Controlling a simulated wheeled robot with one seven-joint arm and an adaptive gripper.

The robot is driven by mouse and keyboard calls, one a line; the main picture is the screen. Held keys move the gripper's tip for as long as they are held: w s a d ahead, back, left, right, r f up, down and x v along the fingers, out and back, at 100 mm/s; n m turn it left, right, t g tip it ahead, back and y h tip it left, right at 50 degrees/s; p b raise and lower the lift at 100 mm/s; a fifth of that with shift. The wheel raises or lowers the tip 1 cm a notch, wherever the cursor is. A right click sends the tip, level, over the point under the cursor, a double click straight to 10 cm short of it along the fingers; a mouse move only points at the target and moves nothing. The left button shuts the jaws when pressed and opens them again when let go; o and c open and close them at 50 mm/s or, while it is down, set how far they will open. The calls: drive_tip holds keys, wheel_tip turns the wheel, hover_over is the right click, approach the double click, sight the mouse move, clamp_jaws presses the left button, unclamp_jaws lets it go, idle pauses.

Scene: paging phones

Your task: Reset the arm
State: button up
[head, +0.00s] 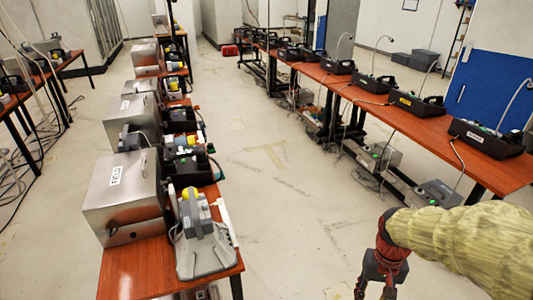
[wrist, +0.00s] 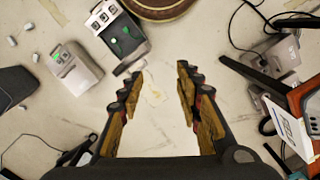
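My arm (head: 445,240), in a pale yellow padded cover, reaches in from the right edge of the head view. My gripper (head: 374,290) hangs downward at its end, over the floor between the two table rows and apart from the tables. In the wrist view my gripper (wrist: 158,72) shows two dark fingers with brown-yellow pads, spread wide apart. Only bare floor shows between them, and it holds nothing. The fingertips are cut off or small at the bottom of the head view.
A left table (head: 135,268) carries metal boxes and a grey phone set (head: 205,240). A long right table (head: 425,125) carries several black phone units. Grey boxes (head: 437,195) lie under it. The aisle floor (head: 285,200) is clear. The wrist view shows floor units (wrist: 118,28) nearby.

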drive_tip(key=s+a+r+n+t+p, duration=0.1)
drive_tip(key=s+a+r+t, duration=0.2)
drive_tip(key=r, duration=0.6)
drive_tip(key=s+a+r+n+t+p, duration=0.1)
drive_tip(key=s+a+r+t, duration=0.2)
drive_tip(key=r, duration=0.7)
drive_tip(key=s+a, duration=0.1)
drive_tip(key=a, duration=0.1)
drive_tip(key=shift+s+a+r+n, duration=0.15)
drive_tip(key=shift+a+r+n, duration=0.15)
drive_tip(key=shift+n, duration=0.1)
drive_tip(key=shift+a, duration=0.1)
drive_tip(key=shift+c, duration=0.6)
